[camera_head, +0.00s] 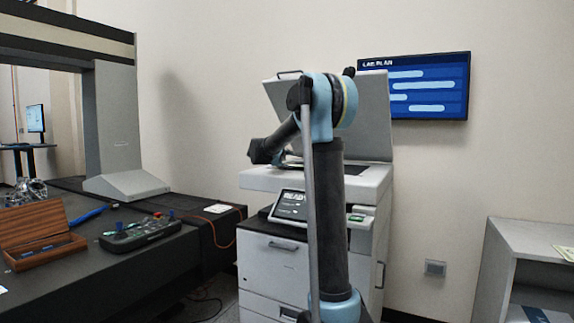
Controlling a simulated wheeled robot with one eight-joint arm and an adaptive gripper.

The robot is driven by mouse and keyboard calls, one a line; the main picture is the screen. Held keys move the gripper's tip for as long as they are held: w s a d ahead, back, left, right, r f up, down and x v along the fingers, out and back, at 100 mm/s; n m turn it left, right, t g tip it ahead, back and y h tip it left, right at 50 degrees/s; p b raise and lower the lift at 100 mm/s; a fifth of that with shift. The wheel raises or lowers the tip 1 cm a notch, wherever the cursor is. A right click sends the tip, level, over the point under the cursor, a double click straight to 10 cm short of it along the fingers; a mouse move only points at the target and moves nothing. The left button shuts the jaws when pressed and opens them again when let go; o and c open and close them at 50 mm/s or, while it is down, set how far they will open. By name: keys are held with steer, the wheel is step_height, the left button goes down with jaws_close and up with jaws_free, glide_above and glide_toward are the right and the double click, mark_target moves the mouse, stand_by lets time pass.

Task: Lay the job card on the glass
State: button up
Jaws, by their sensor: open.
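The copier (272,264) stands against the wall with its lid (374,122) raised. A narrow dark strip of the glass (352,169) shows on top, partly hidden behind my arm. My gripper (262,152) is the dark end of my arm, in front of the copier and left of the raised lid. It is open, its fingers are hard to make out, and I see nothing held in it. A small pale card (217,208) lies flat on the dark table's right end; I cannot tell whether it is the job card.
The dark table (160,281) holds a control box (138,234), a wooden case (42,240) and a metal part (27,190). A gantry column (119,130) rises behind them. An orange cable hangs beside the copier. A grey shelf (540,238) with a yellowish paper (565,253) stands right.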

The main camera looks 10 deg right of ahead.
steer(key=v, duration=1.2)
steer(key=shift+w, duration=0.1)
